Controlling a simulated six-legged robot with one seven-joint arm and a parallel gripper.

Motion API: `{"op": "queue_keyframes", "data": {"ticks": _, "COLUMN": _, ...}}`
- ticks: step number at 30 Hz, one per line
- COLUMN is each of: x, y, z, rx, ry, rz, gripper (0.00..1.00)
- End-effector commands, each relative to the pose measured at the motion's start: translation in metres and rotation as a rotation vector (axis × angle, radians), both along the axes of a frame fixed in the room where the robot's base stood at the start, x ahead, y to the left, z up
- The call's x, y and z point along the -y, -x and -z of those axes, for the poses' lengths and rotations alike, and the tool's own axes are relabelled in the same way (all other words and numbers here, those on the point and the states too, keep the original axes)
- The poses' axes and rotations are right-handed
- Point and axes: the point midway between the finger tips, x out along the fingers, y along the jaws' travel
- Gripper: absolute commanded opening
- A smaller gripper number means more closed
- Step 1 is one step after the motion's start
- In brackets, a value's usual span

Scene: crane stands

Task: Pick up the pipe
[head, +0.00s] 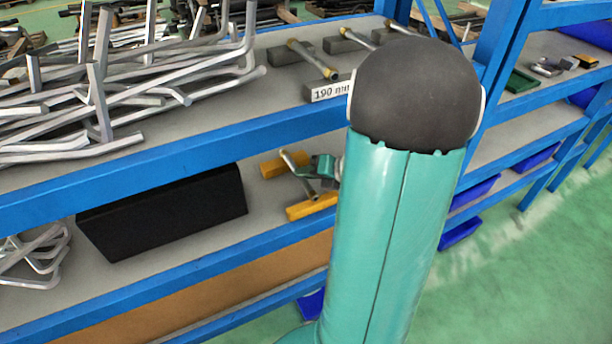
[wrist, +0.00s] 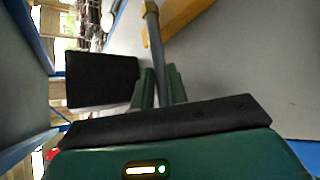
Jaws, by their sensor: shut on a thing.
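The pipe (head: 293,165) is a thin grey metal tube on the lower shelf level in the head view. It lies near two yellow blocks, one behind (head: 271,167) and one in front (head: 312,207). In the wrist view the pipe (wrist: 154,40) runs up from between my fingers past a yellow block (wrist: 167,24). My gripper (wrist: 160,82) is shut on the pipe, with a green finger on each side. It also shows in the head view (head: 307,173), partly hidden behind my arm. I cannot tell whether the pipe touches the blocks.
A black box (head: 165,212) stands on the same shelf to the left; it also shows in the wrist view (wrist: 102,80). A blue shelf beam (head: 160,162) runs above this level.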

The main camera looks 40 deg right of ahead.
Motion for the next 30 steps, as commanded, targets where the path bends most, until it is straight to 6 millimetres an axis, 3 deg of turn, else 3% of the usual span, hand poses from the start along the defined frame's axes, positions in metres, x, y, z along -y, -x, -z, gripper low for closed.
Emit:
{"op": "queue_keyframes", "data": {"ticks": 5, "x": 0.0, "y": -0.001, "z": -0.026, "rx": 0.004, "ry": 0.005, "rz": -0.001, "gripper": 0.0}}
{"op": "queue_keyframes", "data": {"ticks": 11, "x": 0.016, "y": 0.043, "z": -0.023, "rx": 0.001, "ry": 0.001, "rz": 0.006, "gripper": 0.0}}
{"op": "queue_keyframes", "data": {"ticks": 21, "x": 0.046, "y": 0.132, "z": -0.023, "rx": 0.0, "ry": 0.0, "rz": 0.006, "gripper": 0.0}}
{"op": "queue_keyframes", "data": {"ticks": 25, "x": 0.053, "y": 0.155, "z": -0.023, "rx": 0.001, "ry": 0.0, "rz": 0.003, "gripper": 0.0}}
{"op": "queue_keyframes", "data": {"ticks": 30, "x": 0.058, "y": 0.168, "z": -0.023, "rx": 0.001, "ry": 0.0, "rz": 0.001, "gripper": 0.0}}
